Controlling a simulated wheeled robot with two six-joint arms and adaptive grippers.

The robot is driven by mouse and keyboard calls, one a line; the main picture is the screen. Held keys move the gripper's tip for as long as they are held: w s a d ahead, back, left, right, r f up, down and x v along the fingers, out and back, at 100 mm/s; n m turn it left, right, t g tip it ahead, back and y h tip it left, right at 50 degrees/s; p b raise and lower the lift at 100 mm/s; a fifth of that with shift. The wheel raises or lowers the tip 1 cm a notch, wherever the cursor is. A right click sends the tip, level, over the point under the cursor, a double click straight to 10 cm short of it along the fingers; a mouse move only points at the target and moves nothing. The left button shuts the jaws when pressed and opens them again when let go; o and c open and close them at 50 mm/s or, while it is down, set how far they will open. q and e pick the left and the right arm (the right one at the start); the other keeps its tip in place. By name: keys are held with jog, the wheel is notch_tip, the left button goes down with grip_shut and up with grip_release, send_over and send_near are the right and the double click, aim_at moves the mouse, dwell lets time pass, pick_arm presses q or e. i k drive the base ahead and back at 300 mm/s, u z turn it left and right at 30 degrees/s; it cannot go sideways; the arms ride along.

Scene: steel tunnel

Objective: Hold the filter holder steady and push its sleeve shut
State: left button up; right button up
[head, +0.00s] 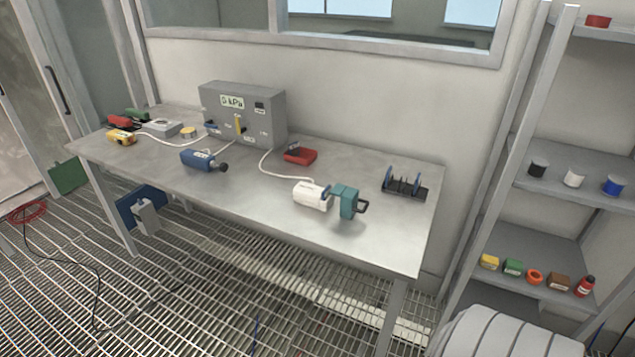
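A white cylinder (310,196) with a small label lies on the steel bench, right of the middle. A teal block (348,201) with a dark handle-like loop stands against its right end. A blue cylinder (198,159) with a dark knob at its right end lies further left on the bench. I cannot tell for certain which of these is the filter holder, or whether a sleeve is open or shut. A pale hose runs to the white cylinder from the grey box. Neither of my grippers is in view.
The grey box (262,126) with a "0 kPa" display stands at the bench's back. A red item (299,154) and a dark rack (404,186) lie on the bench (385,233). Small items crowd its left end. Shelves stand right; the bench's front right is clear.

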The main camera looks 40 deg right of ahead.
aim_at(349, 196)
jog(key=z, duration=0.4)
jog(key=i, duration=0.9)
jog(key=z, duration=1.45)
jog(key=i, duration=0.6)
jog(key=z, duration=0.55)
